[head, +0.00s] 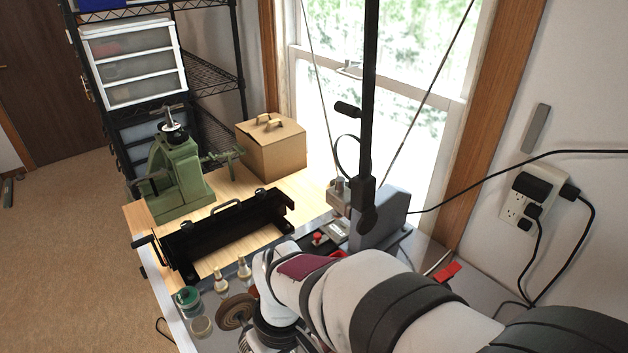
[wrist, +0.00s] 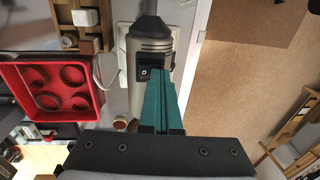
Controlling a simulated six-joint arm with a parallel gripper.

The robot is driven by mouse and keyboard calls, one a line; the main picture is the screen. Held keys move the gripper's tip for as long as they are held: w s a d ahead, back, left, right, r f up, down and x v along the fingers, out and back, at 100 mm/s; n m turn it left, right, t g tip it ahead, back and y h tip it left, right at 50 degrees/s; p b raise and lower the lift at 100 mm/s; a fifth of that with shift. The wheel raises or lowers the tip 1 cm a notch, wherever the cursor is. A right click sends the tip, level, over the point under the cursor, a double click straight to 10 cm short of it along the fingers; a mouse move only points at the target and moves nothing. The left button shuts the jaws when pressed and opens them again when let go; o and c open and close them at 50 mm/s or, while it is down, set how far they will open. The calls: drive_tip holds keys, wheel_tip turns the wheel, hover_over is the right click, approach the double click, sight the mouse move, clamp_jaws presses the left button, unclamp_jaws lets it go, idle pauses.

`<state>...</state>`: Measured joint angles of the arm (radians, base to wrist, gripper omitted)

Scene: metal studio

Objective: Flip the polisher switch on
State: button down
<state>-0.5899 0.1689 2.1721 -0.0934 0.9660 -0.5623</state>
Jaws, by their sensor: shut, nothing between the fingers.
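The polisher (wrist: 150,45) is a grey metal cylinder on the bench in the wrist view. A small black switch plate (wrist: 143,74) with a light mark sits on its near side; which way the switch is set is too small to tell. My gripper (wrist: 158,74) has teal fingers, shut together and empty. Their tips are right beside the switch and cover part of it; I cannot tell whether they touch it. In the head view my arm hides the gripper and most of this area. A brown round disc (head: 235,312) shows beside my arm there.
A red tray (wrist: 92,97) with round wells lies left of the polisher in the wrist view; the floor (wrist: 240,95) is open at right. In the head view, a black metal frame (head: 225,235), green machine (head: 178,175) and small bottles (head: 244,267) stand nearby.

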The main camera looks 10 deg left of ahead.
drive_tip(key=shift+d+f, duration=0.1)
drive_tip(key=shift+w+d, duration=0.5)
drive_tip(key=shift+w, duration=0.05)
drive_tip(key=shift+r, duration=0.2)
wheel_tip(320, 180, up, 14)
drive_tip(key=w+d, duration=0.1)
drive_tip(key=shift+w+d+f, duration=0.1)
drive_tip(key=f, duration=0.4)
drive_tip(key=s+a+f, duration=0.1)
drive_tip(key=f, duration=0.4)
drive_tip(key=s+a+f, duration=0.1)
drive_tip(key=f, duration=0.3)
drive_tip(key=shift+s+a+f, duration=0.1)
drive_tip(key=shift+f, duration=0.3)
